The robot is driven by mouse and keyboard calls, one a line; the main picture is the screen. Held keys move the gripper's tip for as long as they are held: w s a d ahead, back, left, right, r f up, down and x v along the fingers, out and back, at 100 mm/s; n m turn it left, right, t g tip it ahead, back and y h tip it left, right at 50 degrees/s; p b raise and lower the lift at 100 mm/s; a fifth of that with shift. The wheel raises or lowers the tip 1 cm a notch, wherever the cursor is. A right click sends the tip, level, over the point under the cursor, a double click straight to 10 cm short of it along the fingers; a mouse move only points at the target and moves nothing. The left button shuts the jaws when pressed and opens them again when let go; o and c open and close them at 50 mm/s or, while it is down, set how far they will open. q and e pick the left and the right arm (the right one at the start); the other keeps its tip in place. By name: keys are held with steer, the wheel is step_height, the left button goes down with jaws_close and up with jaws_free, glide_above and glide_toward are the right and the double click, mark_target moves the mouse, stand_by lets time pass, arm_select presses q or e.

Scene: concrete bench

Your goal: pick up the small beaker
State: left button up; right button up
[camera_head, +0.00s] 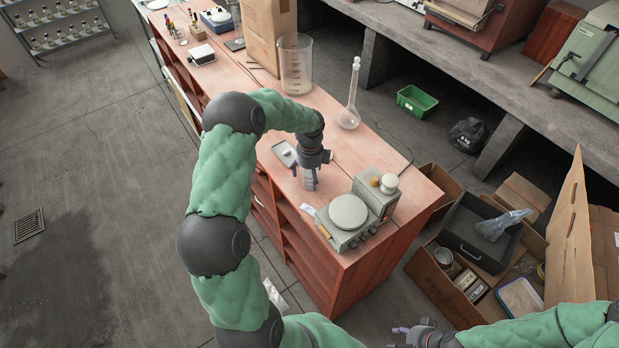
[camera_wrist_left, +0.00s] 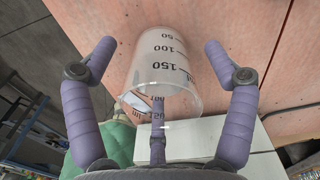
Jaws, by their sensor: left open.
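The small beaker (camera_head: 308,182) is clear, with dark volume marks, and stands on the reddish bench top (camera_head: 235,85). In the left wrist view the beaker (camera_wrist_left: 166,72) lies between the two spread purple fingers. My left gripper (camera_head: 306,178) is open and points down over it, a finger on each side with gaps visible. The gripper hides part of the beaker in the head view. My right gripper (camera_head: 401,330) is low in the head view, far from the beaker and off the bench; its jaws are too small to judge.
A hotplate stirrer (camera_head: 348,213) stands close to the right of the beaker. A large beaker (camera_head: 296,70), a tall flask (camera_head: 349,108) and a cardboard box (camera_head: 265,30) stand farther back. A small grey tray (camera_head: 284,153) lies just behind the gripper. Open cartons (camera_head: 425,275) sit on the floor.

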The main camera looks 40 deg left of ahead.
arm_select(q)
steer(key=c, duration=1.4)
